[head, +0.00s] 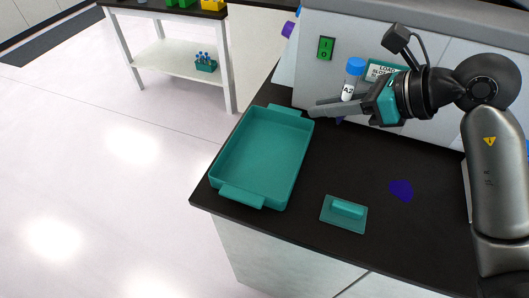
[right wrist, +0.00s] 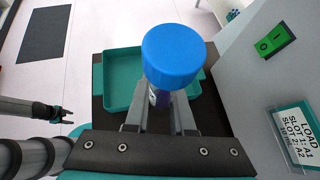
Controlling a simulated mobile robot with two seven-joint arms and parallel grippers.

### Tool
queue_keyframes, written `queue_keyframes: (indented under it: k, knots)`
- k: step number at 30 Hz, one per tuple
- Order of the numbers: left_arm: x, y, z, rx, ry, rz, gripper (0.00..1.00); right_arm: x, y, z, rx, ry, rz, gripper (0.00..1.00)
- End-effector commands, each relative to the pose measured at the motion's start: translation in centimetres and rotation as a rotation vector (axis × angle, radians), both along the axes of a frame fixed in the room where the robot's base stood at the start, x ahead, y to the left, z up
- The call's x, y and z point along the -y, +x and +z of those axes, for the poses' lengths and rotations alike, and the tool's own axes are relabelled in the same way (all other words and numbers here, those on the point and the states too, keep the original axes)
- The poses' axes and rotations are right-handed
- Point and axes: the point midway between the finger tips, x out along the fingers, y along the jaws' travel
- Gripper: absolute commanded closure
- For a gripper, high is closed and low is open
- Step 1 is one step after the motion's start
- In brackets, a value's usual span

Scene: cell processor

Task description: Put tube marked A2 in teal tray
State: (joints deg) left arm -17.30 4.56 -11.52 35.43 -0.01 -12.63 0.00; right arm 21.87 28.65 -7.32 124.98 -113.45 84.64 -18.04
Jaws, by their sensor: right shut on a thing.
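The tube marked A2 (head: 348,91) has a blue cap (head: 356,66) and a white label, and stands roughly upright. My right gripper (head: 328,109) is shut on it. The right wrist view shows the blue cap (right wrist: 173,57) between the fingers, hiding most of the tube. The empty teal tray (head: 258,155) lies on the black counter, to the left of the tube. It also shows behind the tube in the right wrist view (right wrist: 122,75). My left gripper (right wrist: 62,113) shows small at the left of the right wrist view, open and empty.
A white machine with a green switch (head: 326,48) and a load sign (head: 380,71) stands behind my right gripper. A teal block with a handle (head: 344,212) and a purple patch (head: 402,190) are on the counter. A white shelf (head: 180,62) stands apart at the back left.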

Motion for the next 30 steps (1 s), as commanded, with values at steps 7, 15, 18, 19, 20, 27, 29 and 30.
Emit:
queue_keyframes:
  k: [7, 15, 18, 19, 20, 27, 29, 30]
  knots:
    - [0.0, 0.1, 1.3, 0.001, 0.001, 0.0, 0.44, -6.0, 2.9, 2.8, 0.001, -0.008, 0.041, 1.0]
    - [-0.1, 0.2, 1.6, 0.003, 0.0, 0.0, 0.44, -8.4, 4.1, 3.0, -0.006, -0.009, 0.045, 1.0]
    - [0.0, 0.2, 1.5, 0.004, 0.0, 0.0, 0.44, -8.5, 4.1, 1.6, -0.012, -0.008, 0.043, 1.0]
    - [0.0, 0.2, 1.4, 0.004, 0.0, 0.0, 0.44, -8.5, 4.1, 0.9, -0.012, -0.008, 0.043, 1.0]
    - [0.0, 0.3, 1.3, 0.004, 0.0, 0.0, 0.44, -8.5, 4.0, 0.1, -0.014, -0.008, 0.044, 1.0]
    - [-0.1, 0.3, 0.6, 0.005, 0.001, 0.001, 0.44, -8.5, 4.0, -6.4, -0.014, -0.008, 0.043, 1.0]
    - [-0.1, 0.3, 0.4, 0.005, 0.001, 0.001, 0.44, -8.5, 4.0, -8.0, -0.014, -0.008, 0.043, 1.0]
    - [-0.1, 0.3, 0.3, 0.005, 0.001, 0.001, 0.44, -8.5, 4.0, -9.0, -0.013, -0.007, 0.044, 1.0]
